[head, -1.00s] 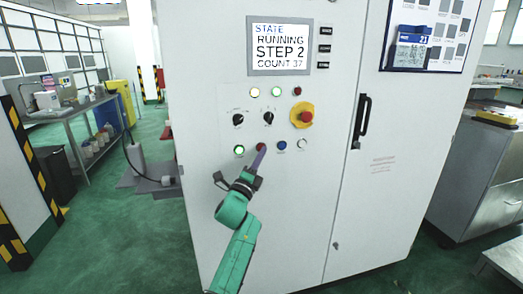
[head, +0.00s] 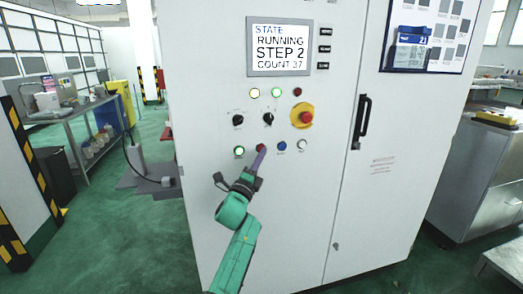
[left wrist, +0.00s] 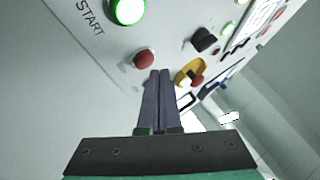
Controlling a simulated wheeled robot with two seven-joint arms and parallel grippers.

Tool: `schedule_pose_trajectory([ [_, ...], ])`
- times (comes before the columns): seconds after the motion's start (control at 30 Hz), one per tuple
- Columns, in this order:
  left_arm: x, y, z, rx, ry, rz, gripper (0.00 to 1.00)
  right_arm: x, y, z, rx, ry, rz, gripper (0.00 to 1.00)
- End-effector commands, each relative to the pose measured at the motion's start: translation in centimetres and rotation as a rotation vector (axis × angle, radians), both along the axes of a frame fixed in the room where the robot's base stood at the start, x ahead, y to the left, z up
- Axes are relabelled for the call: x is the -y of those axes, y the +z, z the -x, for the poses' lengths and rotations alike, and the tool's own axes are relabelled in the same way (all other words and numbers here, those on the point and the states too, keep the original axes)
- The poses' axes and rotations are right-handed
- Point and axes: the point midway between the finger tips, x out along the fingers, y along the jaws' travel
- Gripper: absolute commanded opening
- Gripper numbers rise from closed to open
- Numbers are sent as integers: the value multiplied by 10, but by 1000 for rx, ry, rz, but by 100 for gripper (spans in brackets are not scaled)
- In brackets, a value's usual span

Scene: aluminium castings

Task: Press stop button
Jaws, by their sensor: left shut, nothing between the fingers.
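The red stop button (head: 260,148) sits in the lower row of buttons on the white cabinet, right of the lit green start button (head: 239,151). In the left wrist view the red button (left wrist: 143,59) is close to my fingertips, just up and left of them. My left gripper (head: 261,152) is shut and empty, its purple-grey fingers pointing at the panel and partly covering the red button in the head view. In the left wrist view my fingertips (left wrist: 160,73) are together; contact with the button cannot be told. My right gripper is not in view.
A display (head: 280,48) reads RUNNING, STEP 2, COUNT 37. A red emergency button on a yellow base (head: 304,117) is up and right. A blue button (head: 282,146) and a white one (head: 302,145) are to the right. A black door handle (head: 361,122) stands out farther right.

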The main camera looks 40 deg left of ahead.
Motion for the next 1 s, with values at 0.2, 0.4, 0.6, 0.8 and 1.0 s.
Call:
schedule_pose_trajectory([
  [0.2, 0, 0, 0, 0, 0, 0, 0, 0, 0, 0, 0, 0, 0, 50],
  [0.4, 0, 0, 0, 0, 0, 0, 0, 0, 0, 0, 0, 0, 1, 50],
  [0.6, 0, 0, 0, 0, 0, 0, 0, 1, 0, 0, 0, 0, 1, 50],
  [0.8, -5, -2, -3, 1, 0, -1, 0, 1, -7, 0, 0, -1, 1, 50],
  [1.0, -7, 0, -5, 0, 0, 0, 0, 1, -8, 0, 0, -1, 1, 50],
])
